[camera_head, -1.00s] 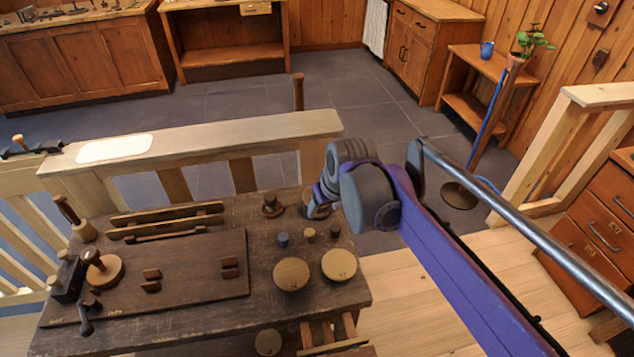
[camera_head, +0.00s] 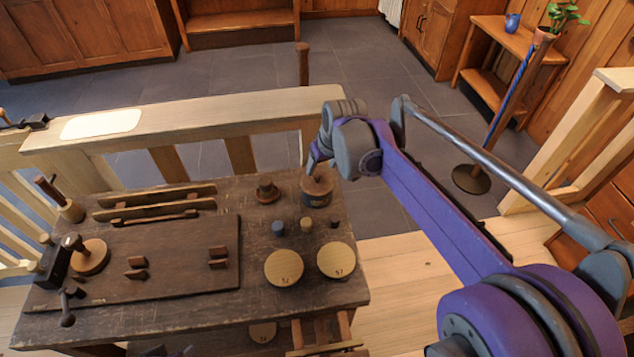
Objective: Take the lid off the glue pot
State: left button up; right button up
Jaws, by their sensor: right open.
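The glue pot appears to be the squat dark brown round pot (camera_head: 316,195) at the back right corner of the workbench. Its top is partly hidden by my right gripper (camera_head: 312,165), so I cannot make out the lid clearly. The gripper is open, with its fingers pointing down just above the pot's rear left side; I cannot tell whether they touch it. A dark turned piece with a knob (camera_head: 267,191) stands to the left of the pot.
On the workbench (camera_head: 190,320), two pale round discs (camera_head: 284,268) and (camera_head: 337,261) lie in front of the pot. Small pegs (camera_head: 278,228) stand between. A dark board (camera_head: 190,245) and rails lie left. A pale wooden railing (camera_head: 220,110) runs behind the bench.

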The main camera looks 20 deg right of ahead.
aim_at(317, 175)
jog(key=x, duration=0.5)
jog(key=shift+w+a+f+b, duration=0.1)
jog(key=shift+a+b, duration=0.05)
jog(key=shift+b, duration=0.25)
grip_shut()
